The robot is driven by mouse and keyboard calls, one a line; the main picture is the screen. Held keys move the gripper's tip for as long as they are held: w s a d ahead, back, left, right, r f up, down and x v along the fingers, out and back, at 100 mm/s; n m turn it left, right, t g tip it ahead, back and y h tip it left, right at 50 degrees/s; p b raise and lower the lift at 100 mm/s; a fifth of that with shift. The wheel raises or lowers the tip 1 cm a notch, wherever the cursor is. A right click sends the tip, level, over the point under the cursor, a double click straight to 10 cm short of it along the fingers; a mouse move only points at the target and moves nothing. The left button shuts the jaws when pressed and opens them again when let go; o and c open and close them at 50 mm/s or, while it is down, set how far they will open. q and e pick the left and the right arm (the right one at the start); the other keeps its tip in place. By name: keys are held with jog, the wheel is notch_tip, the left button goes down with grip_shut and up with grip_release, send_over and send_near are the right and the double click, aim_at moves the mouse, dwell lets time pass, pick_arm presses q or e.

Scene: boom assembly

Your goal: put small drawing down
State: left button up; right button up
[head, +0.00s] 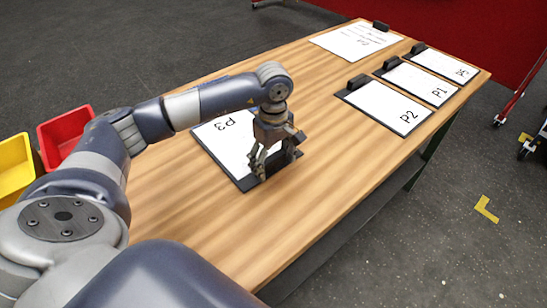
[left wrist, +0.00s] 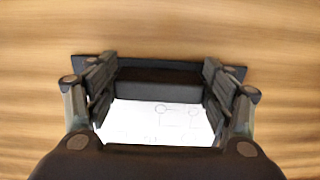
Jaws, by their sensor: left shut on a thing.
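The small drawing marked P3 (head: 222,137) is a white sheet on a dark board. It lies at or just above the wooden table, left of the middle in the head view; I cannot tell if it touches. My left gripper (head: 268,170) is over its near right edge, shut on the black block of the board. In the left wrist view the fingers (left wrist: 160,95) stand at both ends of the black block (left wrist: 158,85), with the white sheet (left wrist: 158,122) below it. The gripper hides part of the board. My right gripper is not in view.
On the table (head: 300,215), boards P2 (head: 385,105), P1 (head: 422,83) and P5 (head: 447,65) lie in a row at the right. A larger sheet (head: 355,41) lies at the back. Red (head: 65,133) and yellow (head: 14,170) bins stand at the left. The table's middle is clear.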

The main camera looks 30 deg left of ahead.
pick_arm(q)
jog(key=shift+f, duration=0.15)
jog(key=o, duration=1.3)
notch_tip(320, 180, up, 12)
jog(key=b, duration=0.2)
jog(key=shift+b, duration=0.3)
